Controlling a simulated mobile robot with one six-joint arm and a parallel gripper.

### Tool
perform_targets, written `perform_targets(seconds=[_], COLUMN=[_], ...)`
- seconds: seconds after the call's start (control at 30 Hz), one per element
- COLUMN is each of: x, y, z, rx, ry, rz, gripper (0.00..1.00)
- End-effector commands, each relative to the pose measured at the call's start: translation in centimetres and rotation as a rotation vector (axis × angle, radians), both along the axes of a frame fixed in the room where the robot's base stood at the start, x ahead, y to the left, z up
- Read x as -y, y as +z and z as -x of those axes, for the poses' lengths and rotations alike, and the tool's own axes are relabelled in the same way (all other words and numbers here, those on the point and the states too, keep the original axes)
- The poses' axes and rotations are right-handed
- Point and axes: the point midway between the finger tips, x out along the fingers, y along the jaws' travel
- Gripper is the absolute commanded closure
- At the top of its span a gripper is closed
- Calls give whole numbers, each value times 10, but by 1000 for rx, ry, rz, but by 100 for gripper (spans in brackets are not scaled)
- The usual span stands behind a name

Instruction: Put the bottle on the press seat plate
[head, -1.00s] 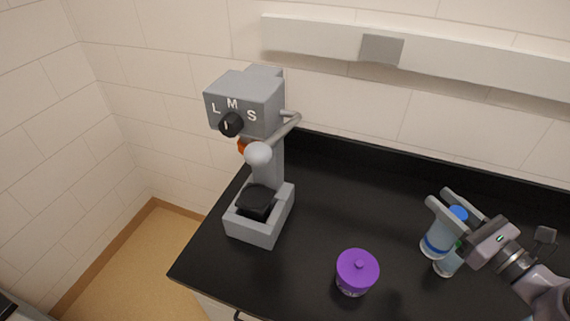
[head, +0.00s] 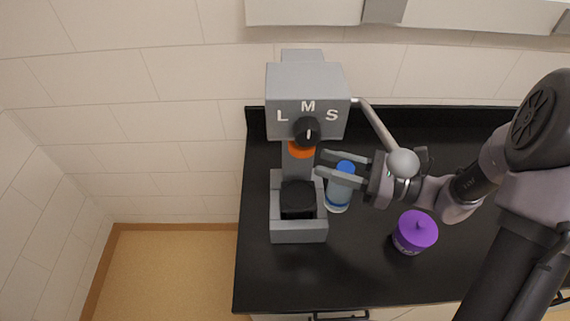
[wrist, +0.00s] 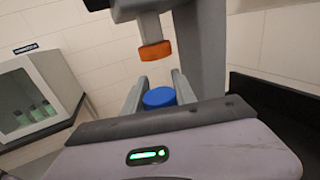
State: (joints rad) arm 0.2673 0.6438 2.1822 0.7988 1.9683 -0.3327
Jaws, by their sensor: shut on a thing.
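The bottle (head: 338,194) is clear with a blue cap and blue band. My gripper (head: 320,162) is shut on it near the top, and it looks upright. Its blue cap (wrist: 159,97) shows between the two fingers in the wrist view. The press (head: 306,88) is grey, with a dial marked L, M, S and an orange part under its head. The black seat plate (head: 298,200) lies in the grey base. The bottle is just right of the base, apart from the plate. Whether it clears the counter is hard to tell.
A purple lidded jar (head: 415,232) stands on the black counter (head: 350,275) to the right. The press's ball-ended lever (head: 402,163) overlaps my gripper in the head view. A cabinet with green-marked items (wrist: 38,98) is at left in the wrist view.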

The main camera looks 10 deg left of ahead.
Motion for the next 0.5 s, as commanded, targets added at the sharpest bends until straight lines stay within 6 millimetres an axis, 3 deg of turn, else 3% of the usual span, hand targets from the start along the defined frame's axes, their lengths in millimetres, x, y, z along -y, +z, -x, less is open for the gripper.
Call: perform_targets(seconds=[0.1,0.33,0.5], x=[-32,-61,-96], y=[-1,0,0], z=[-3,-8,-12], rx=[0,0,0], ry=[4,1,3], rz=[-1,-1,0], gripper=[100,100,100])
